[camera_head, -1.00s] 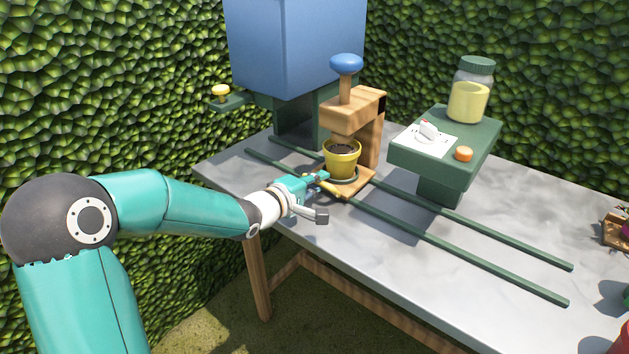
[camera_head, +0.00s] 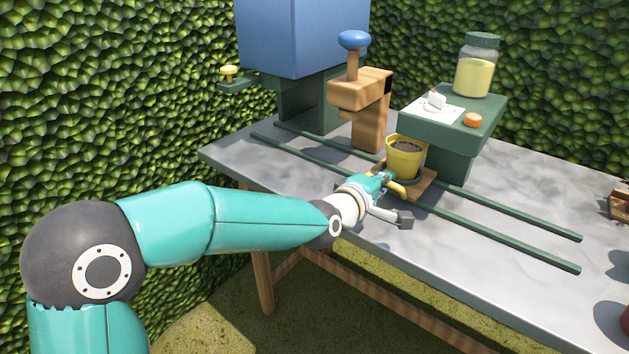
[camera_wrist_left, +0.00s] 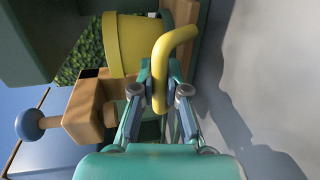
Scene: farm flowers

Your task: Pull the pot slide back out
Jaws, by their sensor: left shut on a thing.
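The pot slide (camera_head: 418,188) is a wooden plate on two dark green rails. It carries a yellow pot (camera_head: 405,160) filled with dark soil, standing upright. My left gripper (camera_head: 388,181) is shut on the slide's yellow handle (camera_head: 397,188) at the plate's near side. In the left wrist view the curved yellow handle (camera_wrist_left: 172,45) lies between the fingers, with the yellow pot (camera_wrist_left: 125,45) just beyond. The slide is beside the green stand with the dial, clear of the wooden press. My right gripper is not in view.
The wooden press (camera_head: 362,95) with a blue knob stands left of the pot. A green stand (camera_head: 455,118) holds a dial, an orange button and a jar (camera_head: 477,66). A blue hopper (camera_head: 300,35) is at the back left. The rails (camera_head: 510,233) are bare to the right.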

